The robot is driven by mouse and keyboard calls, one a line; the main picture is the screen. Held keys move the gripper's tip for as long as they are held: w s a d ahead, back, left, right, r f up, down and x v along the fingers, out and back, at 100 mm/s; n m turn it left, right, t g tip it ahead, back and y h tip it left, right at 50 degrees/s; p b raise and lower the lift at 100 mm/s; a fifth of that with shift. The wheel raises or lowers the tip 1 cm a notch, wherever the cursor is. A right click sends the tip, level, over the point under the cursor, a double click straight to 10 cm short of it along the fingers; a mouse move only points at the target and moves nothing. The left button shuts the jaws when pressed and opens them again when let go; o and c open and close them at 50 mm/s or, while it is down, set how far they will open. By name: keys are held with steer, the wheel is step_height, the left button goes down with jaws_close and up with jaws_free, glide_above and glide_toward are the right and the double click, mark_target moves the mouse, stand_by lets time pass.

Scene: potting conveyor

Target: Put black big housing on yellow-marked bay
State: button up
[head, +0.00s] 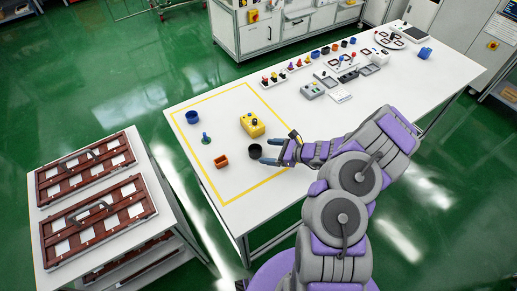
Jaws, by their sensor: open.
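The black big housing (255,151) is a short dark round cup. It stands on the white table inside the yellow-outlined bay (211,188), towards the bay's right side. My gripper (267,151) is open just right of the housing, with its fingers pointing left towards it. Whether a fingertip touches the housing is too small to tell. My arm hides part of the bay's right edge.
Inside the outline also stand a blue cup (192,117), a green-based blue peg (206,138), an orange box (221,161) and a yellow control box (252,125). A grey button box (312,90) and several small parts stand farther back. A cart (168,222) with brown racks is at left.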

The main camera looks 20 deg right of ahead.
steer(key=v, duration=0.3)
steer(key=shift+d+r, duration=0.1)
steer(key=s+a+r+n+g+y, duration=0.1)
steer(key=s+a+r+n+g, duration=0.2)
steer(key=a+r, duration=0.35)
steer(key=s+a+r+n+g+y, duration=0.1)
steer(key=a+r+n+g, duration=0.1)
steer(key=a+r+n, duration=0.5)
steer(key=s+a+r+n+g+h, duration=0.2)
steer(key=s+a+r+n+g, duration=0.3)
steer(key=s+r, duration=0.4)
steer(key=s+d+r+n+h, duration=0.2)
steer(key=s+d+n+h, duration=0.1)
steer(key=s, duration=0.4)
steer(key=s+d+r+n+h, duration=0.1)
steer(key=s+d+n+h, duration=0.2)
steer(key=s, duration=0.5)
steer(key=s+d+r+n+h, duration=0.2)
steer(key=s+d+n+h, duration=0.1)
steer(key=s, duration=0.5)
steer(key=shift+s+d+r+n+h, duration=0.3)
steer(key=shift+d+n+h, duration=0.15)
steer(key=shift+h, duration=0.45)
steer(key=shift+w, duration=0.1)
